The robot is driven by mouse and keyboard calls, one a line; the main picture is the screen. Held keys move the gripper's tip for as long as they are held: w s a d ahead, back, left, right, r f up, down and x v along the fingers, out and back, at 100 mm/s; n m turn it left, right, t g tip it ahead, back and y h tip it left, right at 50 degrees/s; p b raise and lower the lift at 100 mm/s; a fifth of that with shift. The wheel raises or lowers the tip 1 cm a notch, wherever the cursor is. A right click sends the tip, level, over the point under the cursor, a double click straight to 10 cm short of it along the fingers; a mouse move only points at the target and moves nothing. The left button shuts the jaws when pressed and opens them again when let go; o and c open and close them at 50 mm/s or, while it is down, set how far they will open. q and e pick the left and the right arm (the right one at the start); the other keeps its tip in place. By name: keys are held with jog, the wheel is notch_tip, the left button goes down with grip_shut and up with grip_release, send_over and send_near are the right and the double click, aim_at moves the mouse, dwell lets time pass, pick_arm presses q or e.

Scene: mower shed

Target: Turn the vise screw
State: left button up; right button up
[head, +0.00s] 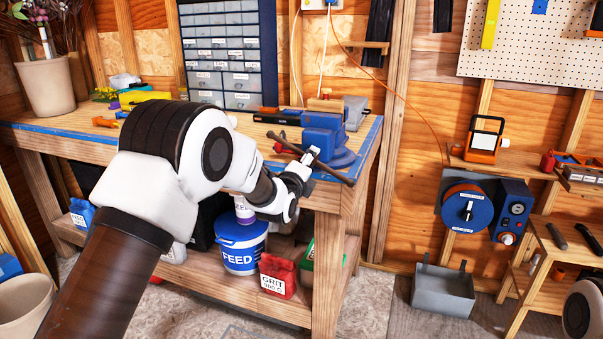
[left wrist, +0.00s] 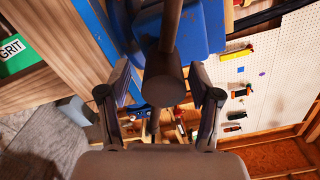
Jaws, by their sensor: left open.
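The blue vise (head: 322,132) is mounted on the near right corner of the wooden workbench. Its dark handle bar (head: 338,177) slants across its front. My left gripper (head: 306,163) is at the front of the vise, close to the bar. In the left wrist view, the dark round screw end (left wrist: 164,86) lies between the two spread fingers of my left gripper (left wrist: 160,92), with a gap visible on each side. The bar (left wrist: 171,25) runs up from it in front of the blue vise body (left wrist: 200,30). My right gripper is not in view.
The workbench (head: 75,140) has blue edging and holds a drawer cabinet (head: 225,50). A grey bin (head: 443,290) is on the floor to the right. A pegboard (head: 545,50) hangs above.

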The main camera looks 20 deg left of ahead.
pick_arm(q)
jog(key=s, duration=1)
jog(key=shift+s, duration=0.35)
